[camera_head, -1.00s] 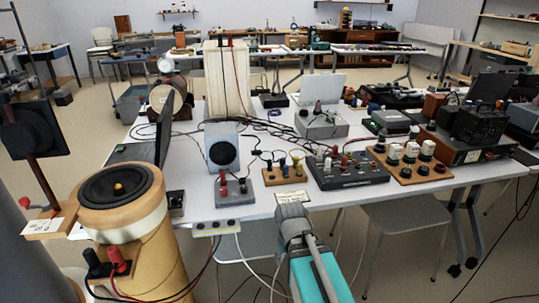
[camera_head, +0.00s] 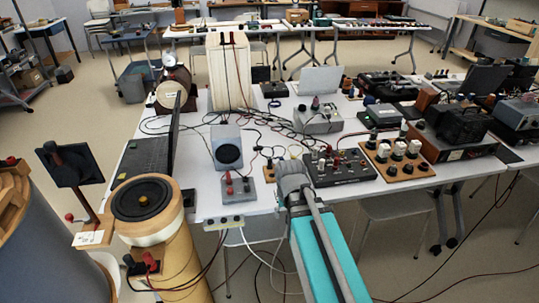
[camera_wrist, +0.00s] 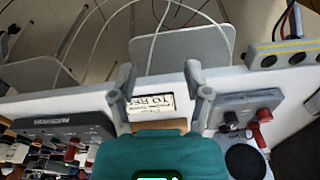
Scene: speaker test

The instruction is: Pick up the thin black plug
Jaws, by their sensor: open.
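I cannot tell for certain which item is the thin black plug. One candidate is a small dark upright plug (camera_head: 269,164) on the wooden board (camera_head: 270,178), left of my gripper. My gripper (camera_head: 293,168) is over the front edge of the white table and covers part of that board. In the wrist view my gripper (camera_wrist: 157,75) is open, its two grey fingers apart with nothing between them. A printed label (camera_wrist: 152,104) shows below and between the fingers. The board is mostly hidden behind the gripper body there.
A grey box (camera_head: 237,190) with red and dark terminals is left of my gripper. A black terminal panel (camera_head: 340,168) is close on the right. A speaker box (camera_head: 227,147) and loose cables are behind. White cables hang below the front edge.

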